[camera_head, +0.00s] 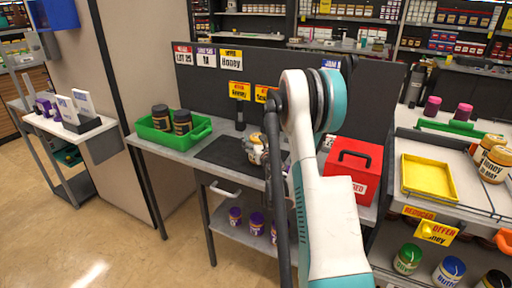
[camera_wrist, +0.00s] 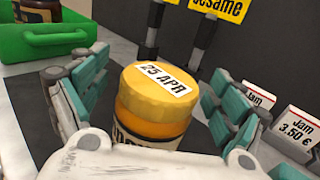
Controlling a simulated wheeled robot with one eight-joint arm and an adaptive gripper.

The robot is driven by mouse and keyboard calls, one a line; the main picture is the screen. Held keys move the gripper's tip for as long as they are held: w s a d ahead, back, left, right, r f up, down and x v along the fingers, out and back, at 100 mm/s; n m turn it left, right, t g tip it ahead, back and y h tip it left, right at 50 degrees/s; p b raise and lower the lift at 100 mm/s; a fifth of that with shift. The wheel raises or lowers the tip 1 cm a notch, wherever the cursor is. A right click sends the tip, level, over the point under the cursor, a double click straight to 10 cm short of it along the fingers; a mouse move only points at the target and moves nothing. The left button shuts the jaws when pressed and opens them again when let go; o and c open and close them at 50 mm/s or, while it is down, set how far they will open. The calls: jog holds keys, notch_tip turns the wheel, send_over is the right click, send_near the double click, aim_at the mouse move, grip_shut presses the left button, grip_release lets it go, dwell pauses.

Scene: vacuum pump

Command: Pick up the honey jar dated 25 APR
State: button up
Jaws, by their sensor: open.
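The honey jar (camera_wrist: 155,118) with a yellow lid stands upright in the wrist view. The label on its lid reads 25 APR. My gripper (camera_wrist: 160,78) is open, with one teal-padded finger on each side of the jar. Gaps show between the fingers and the jar, so it is not gripped. In the head view the jar (camera_head: 256,152) is small and partly hidden by my arm, near the dark mat on the grey table.
A green tray (camera_head: 201,133) with two dark jars is left of the mat. A red box (camera_head: 352,172) stands right of my arm. Other yellow-lidded honey jars (camera_head: 494,164) and a yellow tray (camera_head: 428,194) are on the right counter. Jam price cards (camera_wrist: 295,130) stand close on the right.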

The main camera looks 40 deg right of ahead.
jog(key=shift+s+r, duration=0.1)
jog(key=shift+s, duration=0.05)
jog(key=c, duration=2)
